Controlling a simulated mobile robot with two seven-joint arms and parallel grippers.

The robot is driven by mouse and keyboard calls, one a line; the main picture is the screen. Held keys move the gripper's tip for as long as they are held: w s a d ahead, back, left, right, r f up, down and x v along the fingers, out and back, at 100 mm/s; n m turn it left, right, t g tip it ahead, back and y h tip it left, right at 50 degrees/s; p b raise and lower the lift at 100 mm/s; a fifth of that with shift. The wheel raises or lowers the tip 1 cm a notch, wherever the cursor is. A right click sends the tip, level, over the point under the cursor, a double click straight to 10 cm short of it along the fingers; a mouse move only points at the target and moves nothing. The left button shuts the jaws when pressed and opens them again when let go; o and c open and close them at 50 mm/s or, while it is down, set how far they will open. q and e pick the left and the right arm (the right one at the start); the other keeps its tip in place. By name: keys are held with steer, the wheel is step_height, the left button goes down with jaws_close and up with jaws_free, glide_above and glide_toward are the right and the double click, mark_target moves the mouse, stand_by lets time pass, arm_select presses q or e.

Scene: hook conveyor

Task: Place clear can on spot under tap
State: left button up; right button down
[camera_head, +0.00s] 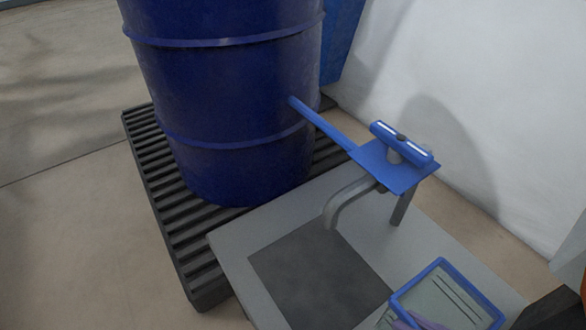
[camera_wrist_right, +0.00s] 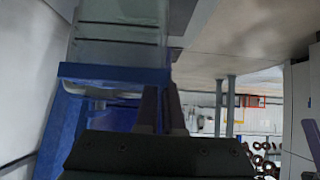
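The clear can (camera_head: 455,302), see-through with a blue rim and dark level lines, is at the bottom right of the head view, partly cut off. It also fills the upper left of the right wrist view (camera_wrist_right: 120,28). My right gripper (camera_wrist_right: 162,98) has its two dark fingers close together at the can's blue-rimmed edge, apparently pinching its wall. The tap (camera_head: 343,200) is a grey curved spout under a blue plate. Below it, the dark square spot (camera_head: 315,278) is bare. The can is to the right of this spot. My left gripper is not in view.
A big blue barrel (camera_head: 230,100) stands on a black ribbed pallet (camera_head: 165,195) behind the grey table (camera_head: 245,245). A blue bar (camera_head: 325,128) joins the barrel to the tap plate (camera_head: 400,172). A white wall (camera_head: 480,90) stands at the right.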

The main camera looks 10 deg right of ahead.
step_height(320, 180, down, 5)
steer(key=a+b, duration=0.1)
steer(key=b, duration=0.2)
steer(key=w+a+f+b, duration=0.2)
steer(key=w+a+b, duration=0.1)
steer(key=w, duration=0.5)
steer(key=w+a+f+b, duration=0.1)
steer(key=w+a+b, duration=0.2)
steer(key=w, duration=0.5)
steer(key=shift+a+f, duration=0.15)
steer(key=shift+f, duration=0.2)
steer(key=c, duration=1)
jaws_free()
steer(key=shift+c, duration=0.2)
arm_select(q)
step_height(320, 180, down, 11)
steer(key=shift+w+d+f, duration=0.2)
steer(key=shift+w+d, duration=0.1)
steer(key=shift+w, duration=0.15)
